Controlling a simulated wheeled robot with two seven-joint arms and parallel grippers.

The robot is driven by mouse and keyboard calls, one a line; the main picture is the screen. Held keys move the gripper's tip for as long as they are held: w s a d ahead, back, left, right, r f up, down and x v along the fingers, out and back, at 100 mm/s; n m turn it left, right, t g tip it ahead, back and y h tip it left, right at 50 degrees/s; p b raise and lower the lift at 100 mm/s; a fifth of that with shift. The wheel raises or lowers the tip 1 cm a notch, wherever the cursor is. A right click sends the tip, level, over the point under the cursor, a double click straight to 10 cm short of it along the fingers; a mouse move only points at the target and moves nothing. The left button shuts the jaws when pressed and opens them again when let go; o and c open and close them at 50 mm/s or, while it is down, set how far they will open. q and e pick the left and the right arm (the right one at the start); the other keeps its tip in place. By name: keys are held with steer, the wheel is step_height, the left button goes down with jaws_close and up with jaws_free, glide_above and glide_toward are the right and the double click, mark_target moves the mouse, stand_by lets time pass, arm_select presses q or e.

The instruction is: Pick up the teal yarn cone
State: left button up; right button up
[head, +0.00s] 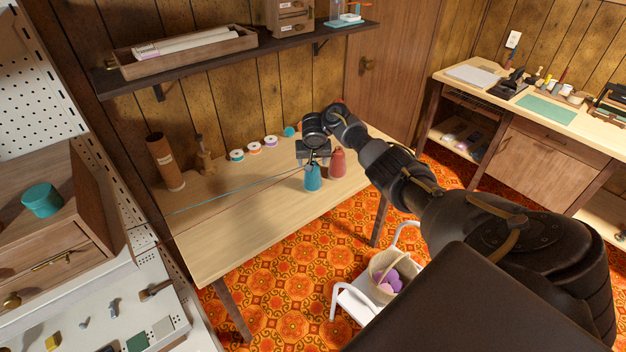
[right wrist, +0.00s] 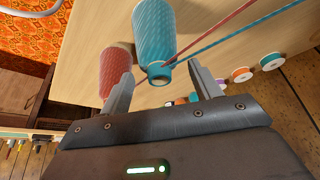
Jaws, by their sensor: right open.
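The teal yarn cone (head: 313,178) stands on the wooden table (head: 225,240), with a teal strand running off to the left. A red yarn cone (head: 338,163) stands just right of it. My right gripper (head: 314,160) is at the top of the teal cone, pointing down. In the right wrist view the teal cone (right wrist: 155,35) has its narrow tip between the two open fingers (right wrist: 158,80), with gaps on both sides. The red cone (right wrist: 115,68) is close behind one finger; I cannot tell whether they touch. My left gripper is out of view.
Several thread spools (head: 254,148) line the table's back edge. A brown cylinder (head: 165,162) stands at its left end. A dark shelf (head: 230,50) hangs above. A yarn basket (head: 392,275) sits on a white stool in front. The table's front left is clear apart from the strand.

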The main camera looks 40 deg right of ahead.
steer(key=x, duration=0.3)
steer(key=shift+w+d+f, duration=0.1)
steer(key=shift+f, duration=0.1)
steer(key=shift+r, duration=0.1)
steer(key=c, duration=1.3)
steer(key=shift+r, duration=0.65)
steer(key=s+a+r+p, duration=0.2)
steer(key=a+r+p, duration=0.1)
steer(key=a+r, duration=0.1)
steer(key=s+a+r+p, duration=0.2)
steer(key=a+r+p, duration=0.1)
steer(key=a+p, duration=0.1)
steer(key=s+a+r+p, duration=0.2)
steer(key=a+r+p, duration=0.2)
steer(key=shift+a+r, duration=0.3)
steer(key=shift+a, duration=0.1)
